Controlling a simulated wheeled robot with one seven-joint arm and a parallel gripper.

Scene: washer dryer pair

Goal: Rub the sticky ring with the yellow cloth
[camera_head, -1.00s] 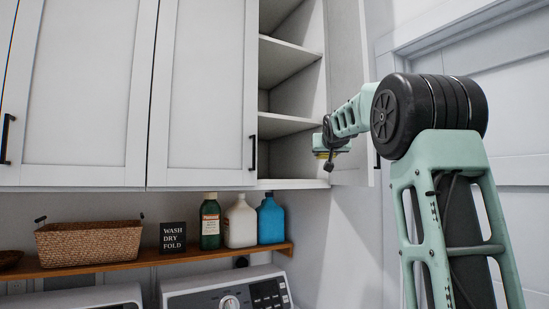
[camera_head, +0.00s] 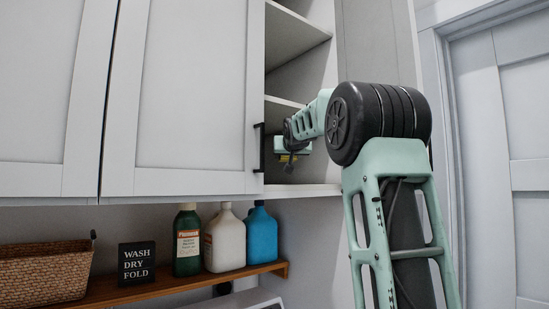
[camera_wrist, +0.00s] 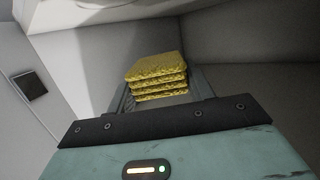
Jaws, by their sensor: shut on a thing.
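My gripper (camera_head: 288,158) is at the lowest open compartment of the tall cabinet (camera_head: 304,190), above its bottom board. It is shut on the yellow cloth (camera_wrist: 157,77), which is folded in several layers and sits between the fingers in the wrist view. A small yellow patch of the cloth (camera_head: 284,158) also shows in the head view under the gripper. I cannot make out the sticky ring in either view. My arm hides part of the compartment.
A closed cabinet door (camera_head: 190,95) with a black handle stands just left of the opening, and an open door (camera_head: 376,45) is on the right. Below, a wooden shelf (camera_head: 150,288) holds a basket (camera_head: 45,275), a sign (camera_head: 137,263) and green, white and blue bottles.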

